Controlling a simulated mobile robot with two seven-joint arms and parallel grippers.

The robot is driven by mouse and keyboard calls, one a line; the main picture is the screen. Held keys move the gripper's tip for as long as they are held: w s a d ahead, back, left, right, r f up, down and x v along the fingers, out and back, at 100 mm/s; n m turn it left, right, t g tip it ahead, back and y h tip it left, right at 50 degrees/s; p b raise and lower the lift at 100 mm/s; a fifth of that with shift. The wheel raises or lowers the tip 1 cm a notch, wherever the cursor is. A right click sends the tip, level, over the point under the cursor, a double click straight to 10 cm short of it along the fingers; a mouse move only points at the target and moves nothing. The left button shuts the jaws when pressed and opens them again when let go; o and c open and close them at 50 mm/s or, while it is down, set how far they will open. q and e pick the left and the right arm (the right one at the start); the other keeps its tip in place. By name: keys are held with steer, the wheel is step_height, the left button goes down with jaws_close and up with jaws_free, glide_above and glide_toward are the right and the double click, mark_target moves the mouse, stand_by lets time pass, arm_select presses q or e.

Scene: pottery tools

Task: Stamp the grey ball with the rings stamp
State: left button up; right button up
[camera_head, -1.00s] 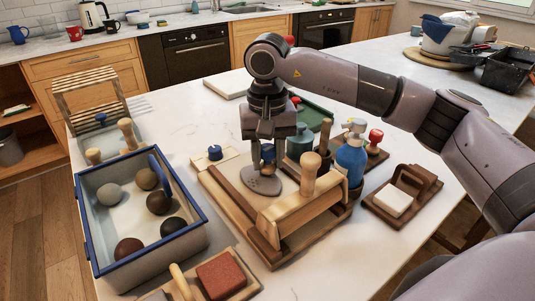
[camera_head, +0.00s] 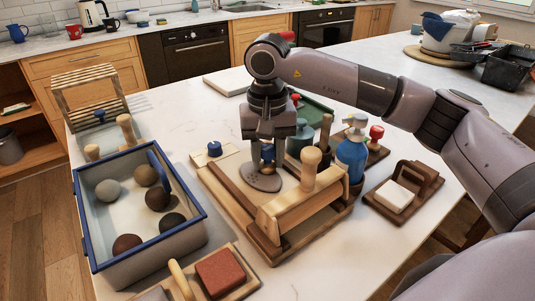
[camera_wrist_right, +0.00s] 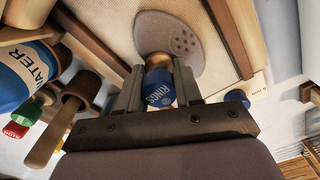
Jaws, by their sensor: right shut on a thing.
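My right gripper (camera_head: 267,145) points down over the wooden board. It is shut on the rings stamp, whose blue cap reads "RINGS" in the right wrist view (camera_wrist_right: 158,88). The grey clay (camera_head: 263,184) lies as a flat, rounded slab on the board's pale mat, directly under the stamp. In the right wrist view the slab (camera_wrist_right: 160,25) has a cluster of small round marks on its right part. The stamp's lower end meets or nearly meets the slab; contact cannot be told. My left gripper is not in view.
A blue-rimmed bin (camera_head: 190,240) with several clay balls stands left. A wooden roller frame (camera_head: 300,205) sits on the board's front.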

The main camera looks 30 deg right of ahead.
steer(key=shift+f, duration=0.15)
steer(key=shift+r+p, duration=2)
steer(key=shift+r, duration=1.1)
